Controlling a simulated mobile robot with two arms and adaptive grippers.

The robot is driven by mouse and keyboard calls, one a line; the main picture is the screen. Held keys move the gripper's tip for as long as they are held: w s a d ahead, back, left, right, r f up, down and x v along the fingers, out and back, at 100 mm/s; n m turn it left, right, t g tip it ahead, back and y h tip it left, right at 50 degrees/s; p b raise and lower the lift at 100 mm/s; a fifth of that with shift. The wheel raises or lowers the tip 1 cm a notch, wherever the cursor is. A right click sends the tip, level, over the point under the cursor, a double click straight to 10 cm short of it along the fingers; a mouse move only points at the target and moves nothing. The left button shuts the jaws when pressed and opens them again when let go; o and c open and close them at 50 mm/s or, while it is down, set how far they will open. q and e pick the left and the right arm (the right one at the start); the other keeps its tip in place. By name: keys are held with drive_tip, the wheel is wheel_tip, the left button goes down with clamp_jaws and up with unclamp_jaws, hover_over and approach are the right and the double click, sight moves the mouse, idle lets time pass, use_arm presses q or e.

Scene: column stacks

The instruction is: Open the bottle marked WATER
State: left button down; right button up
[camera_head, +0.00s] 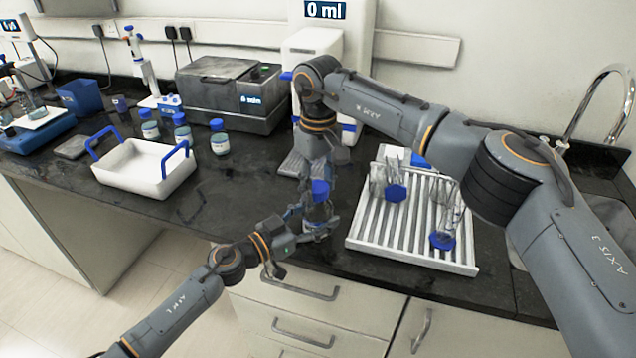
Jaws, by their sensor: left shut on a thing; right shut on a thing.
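A small bottle (318,210) with a blue cap (320,188) is upright above the front part of the bench, mostly hidden by my grippers. My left gripper (316,223) comes in from the lower left and is shut on the bottle's body. My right gripper (319,182) points down from above and is shut on the cap. The cap appears to be on the bottle; a gap between them cannot be made out. The label on this bottle cannot be read.
A white tray with blue handles (135,187) stands to the left, with several blue-capped bottles (219,140) behind it. A ribbed white rack (375,240) with blue-stoppered glassware is close on the right. A grey machine (230,92) and a dispenser (312,48) stand at the back.

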drive_tip(key=o, duration=1.3)
drive_tip(key=shift+w+d, duration=0.1)
drive_tip(key=shift+c, duration=0.5)
